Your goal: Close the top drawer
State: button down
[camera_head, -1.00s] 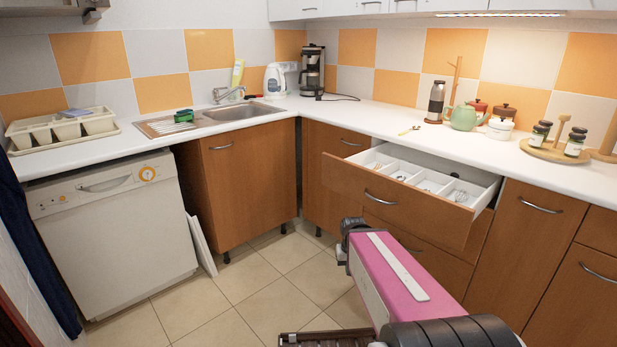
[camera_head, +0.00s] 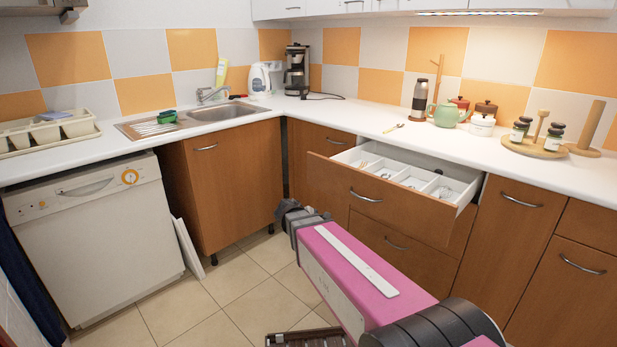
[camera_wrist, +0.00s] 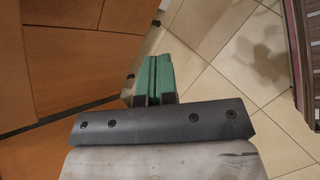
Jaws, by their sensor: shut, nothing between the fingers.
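The top drawer (camera_head: 389,199) is pulled out from the brown cabinet under the right counter. It has a white inside with dividers, some utensils in it and a curved metal handle (camera_head: 366,196). My gripper (camera_head: 284,206) is shut and empty in the head view, left of and below the drawer front, apart from it as far as I can see. In the wrist view the green fingers of my gripper (camera_wrist: 153,78) are together, over the tiled floor, with brown wooden fronts (camera_wrist: 75,65) to the left.
A lower drawer (camera_head: 400,250) beneath is shut. The sink cabinet (camera_head: 225,180) and a white dishwasher (camera_head: 95,240) stand to the left. A teapot (camera_head: 449,114), jars and a coffee maker (camera_head: 297,70) stand on the counter.

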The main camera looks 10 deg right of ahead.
jog(key=w+a+r+n+t+h, duration=0.3)
jog(key=w+a+r+n, duration=0.2)
jog(key=r, duration=0.1)
jog(key=n+t+h, duration=0.2)
jog(key=n+t, duration=0.2)
jog(key=n, duration=0.2)
send_near(313, 173)
jog(key=x, duration=0.7)
jog(key=shift+w+d+f, duration=0.1)
jog(key=shift+w+d, duration=0.05)
jog(key=shift+d, duration=0.1)
jog(key=x, duration=3.2)
jog(key=shift+w+a+r, duration=0.15)
jog(key=shift+w+r, duration=0.05)
jog(key=shift+x, duration=1)
jog(key=shift+w+r, duration=0.1)
